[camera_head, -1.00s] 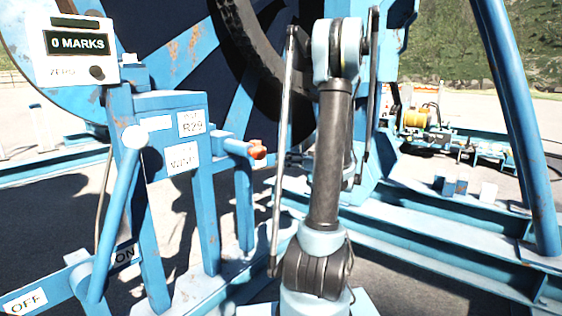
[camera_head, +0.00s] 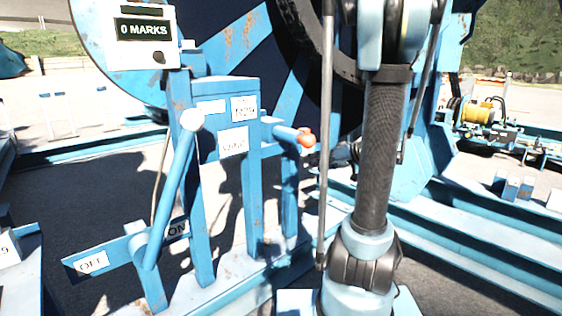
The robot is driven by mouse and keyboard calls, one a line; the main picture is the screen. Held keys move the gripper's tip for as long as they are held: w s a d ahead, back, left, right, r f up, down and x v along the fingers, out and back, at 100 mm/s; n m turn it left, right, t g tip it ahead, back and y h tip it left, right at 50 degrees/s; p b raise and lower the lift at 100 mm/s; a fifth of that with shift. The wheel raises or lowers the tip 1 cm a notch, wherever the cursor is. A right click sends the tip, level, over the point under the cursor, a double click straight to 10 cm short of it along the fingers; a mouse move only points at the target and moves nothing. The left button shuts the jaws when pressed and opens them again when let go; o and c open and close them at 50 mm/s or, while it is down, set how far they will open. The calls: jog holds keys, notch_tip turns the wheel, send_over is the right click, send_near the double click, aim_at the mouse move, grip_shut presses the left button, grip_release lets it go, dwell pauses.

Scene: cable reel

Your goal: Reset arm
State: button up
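My arm (camera_head: 376,150) rises from its light blue base at the bottom right of centre. Its dark ribbed link stands nearly upright and runs up out of the top of the picture. My gripper is not in the picture, so its state does not show. The arm stands in front of the large blue reel frame and hides part of it.
A blue control stand (camera_head: 228,140) with labels stands left of my arm. It has a white-knobbed lever (camera_head: 170,195) between OFF and ON plates and an orange-tipped handle (camera_head: 306,139). A counter box (camera_head: 143,38) reads 0 MARKS. Blue rails (camera_head: 480,240) lie at right.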

jog(key=s+d+f+m+g+h, duration=0.1)
jog(key=s+f+m+h, duration=0.1)
jog(key=s, duration=0.6)
jog(key=s+d+f+m+g+h, duration=0.2)
jog(key=s+f+h, duration=0.3)
jog(key=s, duration=0.4)
jog(key=s+d+f+m+g+h, duration=0.1)
jog(key=s+f+h, duration=0.3)
jog(key=s, duration=0.5)
jog(key=shift+d+f+m, duration=0.2)
jog(key=shift+d+m, duration=0.2)
jog(key=shift+d, duration=0.25)
jog(key=shift+w+f, duration=0.2)
jog(key=shift+w, duration=0.25)
